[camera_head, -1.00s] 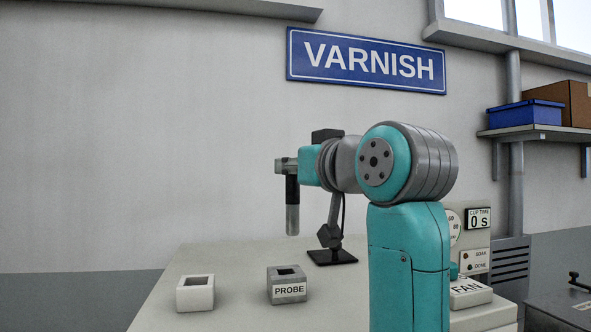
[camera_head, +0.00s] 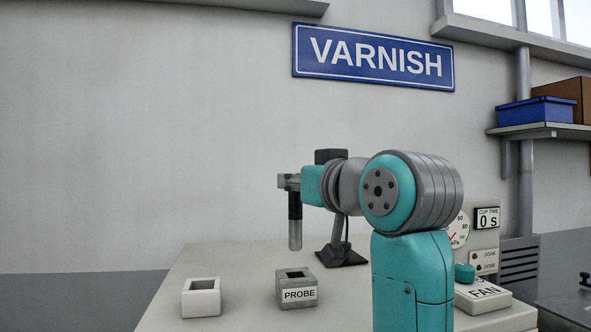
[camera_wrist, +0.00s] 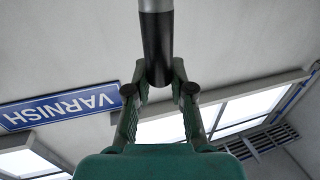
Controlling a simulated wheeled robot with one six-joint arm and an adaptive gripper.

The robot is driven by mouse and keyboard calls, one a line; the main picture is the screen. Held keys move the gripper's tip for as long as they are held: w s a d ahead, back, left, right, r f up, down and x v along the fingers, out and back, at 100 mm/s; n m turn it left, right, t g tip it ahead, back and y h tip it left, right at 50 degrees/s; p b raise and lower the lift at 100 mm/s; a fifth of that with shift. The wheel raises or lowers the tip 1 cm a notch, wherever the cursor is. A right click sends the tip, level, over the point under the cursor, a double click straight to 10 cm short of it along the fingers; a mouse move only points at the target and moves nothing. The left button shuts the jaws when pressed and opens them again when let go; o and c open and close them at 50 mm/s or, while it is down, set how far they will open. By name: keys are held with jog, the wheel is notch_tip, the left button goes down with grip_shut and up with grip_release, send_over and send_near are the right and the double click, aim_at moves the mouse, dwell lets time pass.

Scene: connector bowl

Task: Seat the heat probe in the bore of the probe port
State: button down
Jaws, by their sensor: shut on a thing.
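The heat probe (camera_head: 295,228) is a rod with a black upper part and a grey metal lower part. It hangs upright from my gripper (camera_head: 289,182), which is shut on its upper end. The wrist view also shows the probe (camera_wrist: 157,45) between the fingers of my gripper (camera_wrist: 159,90). The probe port (camera_head: 297,290) is a grey block labelled PROBE with a square bore in its top. In the head view the probe's lower tip shows above the port, apart from it. How far apart they are in depth I cannot tell.
A white open-topped block (camera_head: 201,298) stands left of the port on the bench (camera_head: 245,257). A black stand (camera_head: 340,257) is behind the port. A FAN box (camera_head: 482,296) and a panel with gauge and timer (camera_head: 487,218) are at right.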

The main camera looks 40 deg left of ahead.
aim_at(299, 235)
jog(key=shift+f, duration=1.5)
jog(key=shift+f, duration=2.8)
jog(key=c, duration=0.9)
grip_release()
jog(key=shift+c, duration=0.2)
jog(key=shift+d, duration=0.15)
jog(key=v, duration=1.1)
jog(key=shift+s+d, duration=0.3)
